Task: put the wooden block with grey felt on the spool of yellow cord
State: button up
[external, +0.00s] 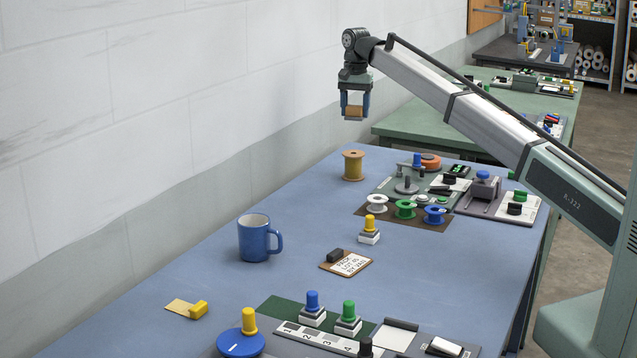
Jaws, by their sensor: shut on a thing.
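My gripper (355,106) is up in the air near the wall, above the far left part of the blue table. It is shut on a wooden block (354,112), which shows between its two fingers. Grey felt on the block cannot be made out at this size. The spool of yellow cord (353,165) stands upright on the table below my gripper, with a clear gap between the held block and the spool's top. The spool's top looks bare.
Right of the spool is a board with a metal post (407,185) and an orange disc (431,161). White (377,204), green (405,209) and blue (435,214) spools stand in front. A blue mug (256,238) stands nearer the camera. The table between mug and yellow spool is clear.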

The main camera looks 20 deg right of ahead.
aim_at(355, 152)
jog(key=shift+s+f+m, duration=0.1)
jog(key=shift+m, duration=1.1)
jog(key=shift+f, duration=4.9)
jog(key=shift+f, duration=0.1)
jog(key=o, duration=1.1)
jog(key=shift+c, duration=0.2)
notch_tip(355, 152, up, 12)
jog(key=shift+r, duration=0.1)
jog(key=shift+d, duration=0.1)
